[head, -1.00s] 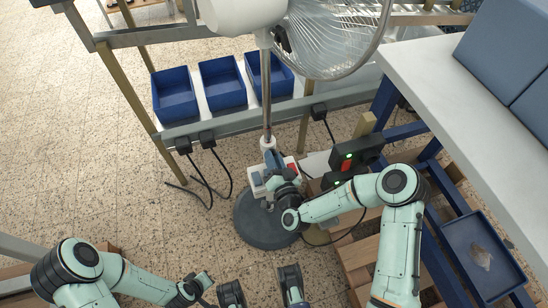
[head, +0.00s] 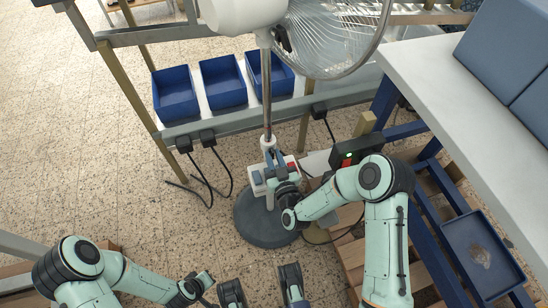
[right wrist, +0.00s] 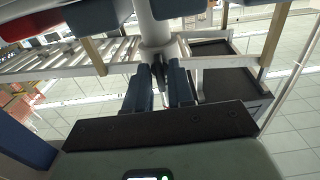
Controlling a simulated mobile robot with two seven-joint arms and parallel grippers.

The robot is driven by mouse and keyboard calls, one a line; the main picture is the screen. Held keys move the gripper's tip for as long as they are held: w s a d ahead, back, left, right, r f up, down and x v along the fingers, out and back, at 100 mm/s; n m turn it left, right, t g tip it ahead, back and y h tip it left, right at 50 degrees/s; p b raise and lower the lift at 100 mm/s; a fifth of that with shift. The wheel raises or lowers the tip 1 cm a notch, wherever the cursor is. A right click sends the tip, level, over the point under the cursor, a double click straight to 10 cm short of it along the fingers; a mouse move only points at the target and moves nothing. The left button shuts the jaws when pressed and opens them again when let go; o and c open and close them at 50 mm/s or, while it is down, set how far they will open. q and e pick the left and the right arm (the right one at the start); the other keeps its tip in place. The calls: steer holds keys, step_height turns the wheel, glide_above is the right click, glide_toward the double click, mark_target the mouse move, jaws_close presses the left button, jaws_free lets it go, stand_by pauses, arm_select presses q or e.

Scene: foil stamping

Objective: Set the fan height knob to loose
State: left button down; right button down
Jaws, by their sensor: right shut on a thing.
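The pedestal fan stands on a round dark base (head: 265,222), with a chrome pole (head: 267,95) rising to the fan head (head: 335,35). My right gripper (head: 277,168) is at the pole just below the collar. In the right wrist view its two blue fingers (right wrist: 160,88) are close together under the white collar (right wrist: 156,35), shut on the height knob, which is mostly hidden between them.
Blue bins (head: 222,82) stand on the rack behind the fan. Black cables (head: 208,175) hang from its rail. A white worktop (head: 470,95) and a blue tray (head: 482,258) are at right. Floor left of the base is clear.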

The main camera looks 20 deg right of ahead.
stand_by(0.4)
steer(key=c, duration=1.2)
jaws_free()
